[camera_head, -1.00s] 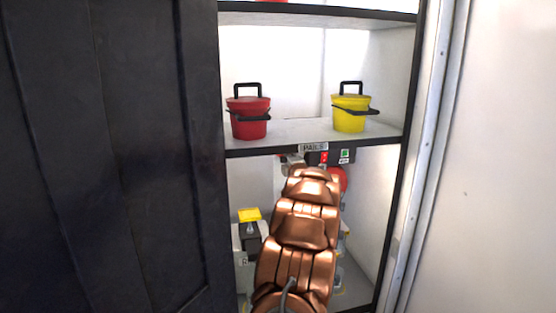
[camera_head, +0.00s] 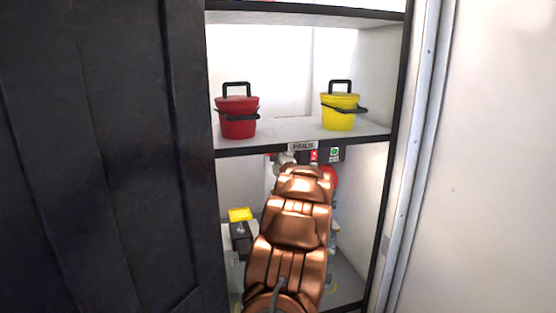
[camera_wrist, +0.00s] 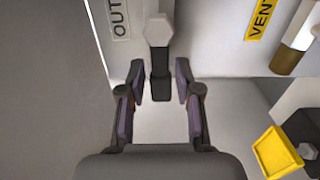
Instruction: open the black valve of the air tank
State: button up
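In the wrist view, a black valve handle (camera_wrist: 160,86) hangs below a light grey hexagonal fitting (camera_wrist: 158,30). My gripper (camera_wrist: 160,88) is open, with one finger on each side of the handle. A gap shows between the handle and both fingers. An "OUT" label (camera_wrist: 119,18) is on the pale surface to its left. In the head view my arm covers the gripper and the black valve. The tank body cannot be made out clearly.
A yellow handle (camera_wrist: 277,152) sits right of my gripper and also shows in the head view (camera_head: 240,214). A yellow "VENT" label (camera_wrist: 262,18) is at upper right. A shelf (camera_head: 290,146) with red (camera_head: 237,125) and yellow pails (camera_head: 338,119) is above. A dark door (camera_head: 100,150) stands left.

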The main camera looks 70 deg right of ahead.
jog(key=v, duration=1.1)
jog(key=shift+a, duration=0.2)
dwell(0.4)
